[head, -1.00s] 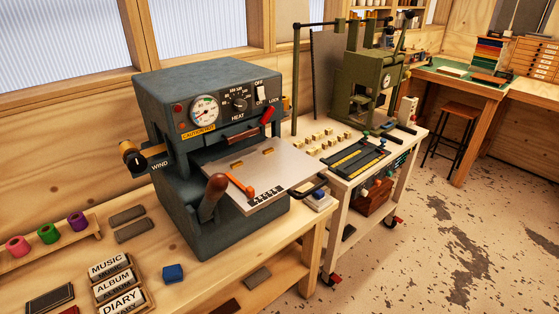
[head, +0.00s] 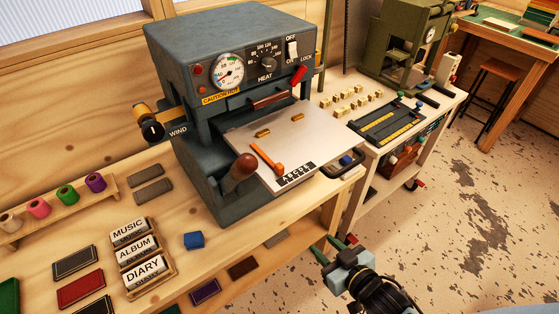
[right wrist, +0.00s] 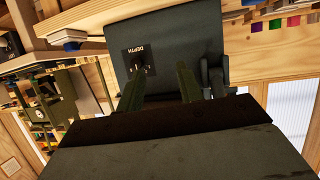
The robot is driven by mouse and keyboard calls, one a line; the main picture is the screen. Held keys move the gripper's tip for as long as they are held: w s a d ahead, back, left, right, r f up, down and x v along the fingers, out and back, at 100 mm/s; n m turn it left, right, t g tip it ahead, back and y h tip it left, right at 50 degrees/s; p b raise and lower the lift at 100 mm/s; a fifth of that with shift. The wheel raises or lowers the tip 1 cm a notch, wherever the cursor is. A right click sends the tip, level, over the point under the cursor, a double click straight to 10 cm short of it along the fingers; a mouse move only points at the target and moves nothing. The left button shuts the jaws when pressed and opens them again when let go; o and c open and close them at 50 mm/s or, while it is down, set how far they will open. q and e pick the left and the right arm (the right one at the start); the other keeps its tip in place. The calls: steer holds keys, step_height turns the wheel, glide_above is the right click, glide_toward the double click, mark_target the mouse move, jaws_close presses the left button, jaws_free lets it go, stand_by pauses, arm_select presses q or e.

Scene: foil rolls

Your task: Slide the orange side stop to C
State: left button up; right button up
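The orange side stop (head: 265,157) lies slantwise on the pale plate (head: 318,150) that sticks out of the grey press (head: 235,60). Its near end is beside a black strip lettered from A (head: 296,174), close to the A end; the exact letter is too small to tell. My right gripper (head: 324,248) is in front of the bench, below and right of the plate, apart from the stop. Its two green fingers (right wrist: 160,80) stand apart with nothing between them in the right wrist view. My left gripper is not in view.
A brown-knobbed lever (head: 238,172) stands just left of the stop. A dark loop handle (head: 345,163) is at the plate's right side. A cart (head: 400,150) with a small rack stands to the right. The floor around my right gripper is clear.

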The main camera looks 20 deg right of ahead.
mark_target(282, 168)
steer(key=a+r+n+t+y, duration=0.1)
steer(key=a+r+t+y, duration=0.25)
steer(key=r, duration=1.55)
steer(key=shift+h, duration=0.35)
steer(key=p+x, duration=0.1)
steer(key=x, duration=0.5)
steer(key=p+x, duration=0.1)
steer(key=x, duration=0.6)
steer(key=shift+w+a+f, duration=0.1)
steer(key=shift+w+f, duration=0.1)
steer(key=shift+w, duration=0.05)
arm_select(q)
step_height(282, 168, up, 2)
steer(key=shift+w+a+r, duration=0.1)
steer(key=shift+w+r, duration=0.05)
arm_select(e)
jaws_close()
